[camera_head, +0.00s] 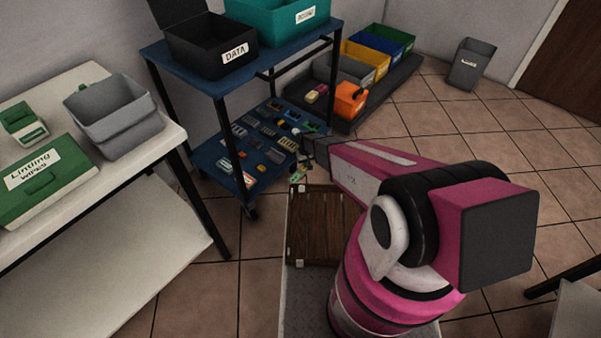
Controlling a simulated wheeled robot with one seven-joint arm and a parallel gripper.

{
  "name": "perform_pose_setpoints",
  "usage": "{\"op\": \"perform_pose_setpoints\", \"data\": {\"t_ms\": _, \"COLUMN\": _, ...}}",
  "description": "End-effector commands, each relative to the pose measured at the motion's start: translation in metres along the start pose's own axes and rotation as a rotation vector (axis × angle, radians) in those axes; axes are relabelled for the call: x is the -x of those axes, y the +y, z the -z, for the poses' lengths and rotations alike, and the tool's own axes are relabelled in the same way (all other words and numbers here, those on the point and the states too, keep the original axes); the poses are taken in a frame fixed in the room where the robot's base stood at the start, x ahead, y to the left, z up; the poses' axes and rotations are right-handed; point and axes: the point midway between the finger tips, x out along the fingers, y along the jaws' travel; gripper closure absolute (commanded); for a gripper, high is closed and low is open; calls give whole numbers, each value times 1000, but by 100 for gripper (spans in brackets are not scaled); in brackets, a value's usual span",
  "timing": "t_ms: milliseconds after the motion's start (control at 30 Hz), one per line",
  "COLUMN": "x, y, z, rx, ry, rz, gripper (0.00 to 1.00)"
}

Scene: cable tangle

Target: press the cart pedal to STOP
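The blue cart (160,52) stands at the back, left of centre, with two shelves and black legs. A dark caster (251,212) shows under its near corner. My pink and white arm reaches across from the right. Its dark end, my gripper (306,157), is beside the right edge of the cart's lower shelf. Its fingers are too small and unclear to show whether they are open or shut. Small green and pale shapes show just below it; I cannot tell what they are. I cannot clearly make out a pedal or STOP marking; my arm hides part of that area.
A black DATA bin (205,45) and a teal bin (275,22) stand on the cart's top. Several small parts lie on its lower shelf. Coloured bins (366,66) stand behind right. A white table (160,130) is at left. A grey bin (471,64) stands on open tiled floor.

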Motion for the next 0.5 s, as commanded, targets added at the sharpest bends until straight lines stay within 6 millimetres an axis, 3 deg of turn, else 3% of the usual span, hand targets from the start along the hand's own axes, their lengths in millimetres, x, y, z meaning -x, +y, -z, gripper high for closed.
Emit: {"op": "perform_pose_setpoints", "data": {"t_ms": 500, "x": -7, "y": 0, "z": 0, "rx": 0, "ry": -2, "rz": 1, "gripper": 100}}
